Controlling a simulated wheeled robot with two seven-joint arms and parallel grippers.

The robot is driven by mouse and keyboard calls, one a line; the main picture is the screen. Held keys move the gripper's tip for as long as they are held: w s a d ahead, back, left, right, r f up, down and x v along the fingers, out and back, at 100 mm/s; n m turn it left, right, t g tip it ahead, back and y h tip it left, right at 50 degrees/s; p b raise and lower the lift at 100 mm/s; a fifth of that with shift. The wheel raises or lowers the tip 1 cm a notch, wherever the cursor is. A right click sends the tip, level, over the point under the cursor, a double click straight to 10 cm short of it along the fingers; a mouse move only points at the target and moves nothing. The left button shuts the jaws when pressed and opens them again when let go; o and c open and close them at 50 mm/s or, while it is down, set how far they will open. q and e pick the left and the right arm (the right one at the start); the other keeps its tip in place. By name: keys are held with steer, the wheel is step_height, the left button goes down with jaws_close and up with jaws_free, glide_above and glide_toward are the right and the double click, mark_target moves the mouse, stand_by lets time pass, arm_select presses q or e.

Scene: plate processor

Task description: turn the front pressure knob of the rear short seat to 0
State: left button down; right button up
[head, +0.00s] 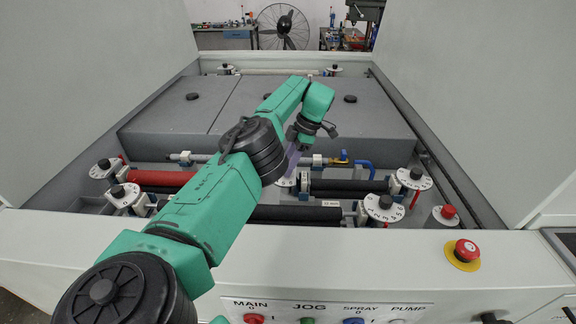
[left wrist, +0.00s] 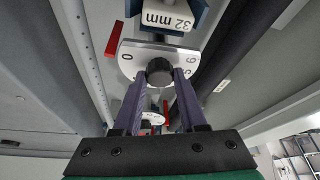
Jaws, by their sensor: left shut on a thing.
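My left gripper (head: 291,164) reaches down among the rods in the middle of the machine bed. In the left wrist view its two purple fingers (left wrist: 159,76) are shut on a black round knob (left wrist: 158,70). The knob sits on a white numbered dial (left wrist: 133,62), which also shows in the head view (head: 284,182). The 0 is at the dial's left side and higher digits are at its right. A red marker (left wrist: 114,41) lies just beyond the 0 at the upper left. The fingers hide part of the dial. My right gripper is not in view.
A second dial (left wrist: 151,119) with a red marker shows between the fingers. A block marked 32 mm (left wrist: 167,17) lies beyond the held knob. Other dial knobs (head: 380,207) stand at both sides. A red stop button (head: 466,251) is on the front panel.

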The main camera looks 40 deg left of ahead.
arm_select(q)
steer(key=shift+r, duration=0.15)
steer(key=shift+c, duration=2.3)
jaws_free()
step_height(320, 180, up, 20)
steer(key=p, duration=1.3)
